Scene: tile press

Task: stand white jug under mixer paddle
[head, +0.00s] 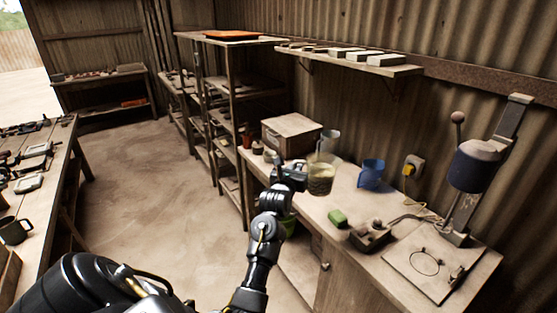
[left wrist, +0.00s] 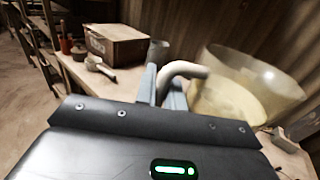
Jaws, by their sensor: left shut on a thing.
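The jug (head: 321,177), pale and see-through with a cream-yellow filling, is held upright above the bench by my left gripper (head: 291,178). In the left wrist view, the gripper (left wrist: 164,90) is shut on the pale curved handle of the jug (left wrist: 245,95). The mixer (head: 474,166) stands at the right end of the bench, with a dark blue-grey motor head on a tilted metal post. Its base plate (head: 405,269) bears a drawn circle and is bare there. I cannot make out the paddle. My right gripper is out of view.
A wooden box (head: 291,135) and a grey cup (head: 330,141) stand behind. A yellow plug (head: 409,169) trails a cable.

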